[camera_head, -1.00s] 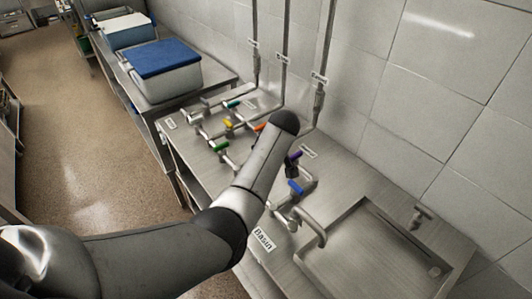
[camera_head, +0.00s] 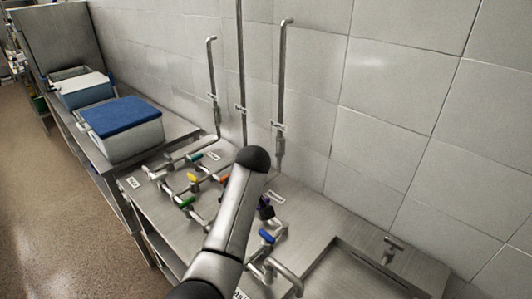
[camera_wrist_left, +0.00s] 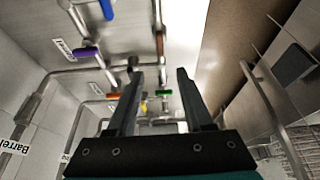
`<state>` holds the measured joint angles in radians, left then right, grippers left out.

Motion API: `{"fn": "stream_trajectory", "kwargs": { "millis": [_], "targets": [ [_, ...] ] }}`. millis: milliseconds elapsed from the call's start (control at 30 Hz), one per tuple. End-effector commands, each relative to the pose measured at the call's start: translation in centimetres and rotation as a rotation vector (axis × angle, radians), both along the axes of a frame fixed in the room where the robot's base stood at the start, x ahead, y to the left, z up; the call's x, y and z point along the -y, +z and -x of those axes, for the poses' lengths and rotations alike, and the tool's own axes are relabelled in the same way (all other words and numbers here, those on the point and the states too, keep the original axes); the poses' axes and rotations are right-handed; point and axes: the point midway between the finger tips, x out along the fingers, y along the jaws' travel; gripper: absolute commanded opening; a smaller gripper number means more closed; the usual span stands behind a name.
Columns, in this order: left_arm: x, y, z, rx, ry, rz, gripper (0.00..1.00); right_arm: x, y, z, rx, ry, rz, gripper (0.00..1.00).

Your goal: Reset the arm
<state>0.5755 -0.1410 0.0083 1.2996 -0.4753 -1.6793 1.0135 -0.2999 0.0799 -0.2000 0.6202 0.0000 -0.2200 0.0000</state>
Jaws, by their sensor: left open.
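My left arm (camera_head: 232,212) rises from the bottom of the head view and ends in a dark rounded joint over the pipework. My left gripper (camera_wrist_left: 158,70) shows in the left wrist view, its two dark fingers apart with nothing held between them. It does not show in the head view. Coloured valve handles appear beyond the fingers, including a blue handle (camera_wrist_left: 107,9), a purple handle (camera_wrist_left: 86,53) and a green handle (camera_wrist_left: 163,92). My right gripper is in neither view.
The steel counter carries pipes and valves, with an orange handle (camera_head: 224,179) and a yellow handle (camera_head: 192,178) near my arm. A sink basin (camera_head: 345,270) and tap lie at lower right. Blue-lidded boxes (camera_head: 126,117) stand at left. A tiled wall (camera_head: 400,90) bounds the back; open floor lies left.

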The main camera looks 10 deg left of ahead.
Motion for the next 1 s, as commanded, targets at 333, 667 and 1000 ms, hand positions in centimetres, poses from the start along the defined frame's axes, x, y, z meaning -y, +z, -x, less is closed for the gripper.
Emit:
{"fn": "stream_trajectory", "kwargs": {
  "millis": [333, 667, 1000],
  "targets": [
    [-1.0, -3.6, 4.6, -0.039, -0.161, 0.002, 0.51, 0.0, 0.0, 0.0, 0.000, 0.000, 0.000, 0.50],
    [-1.0, -6.7, 13.8, -0.086, -0.522, -0.004, 0.51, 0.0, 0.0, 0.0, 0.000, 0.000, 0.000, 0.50],
    [1.0, -6.0, 23.2, -0.109, -0.919, -0.005, 0.51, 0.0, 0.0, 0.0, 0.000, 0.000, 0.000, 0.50]
  ]
}}
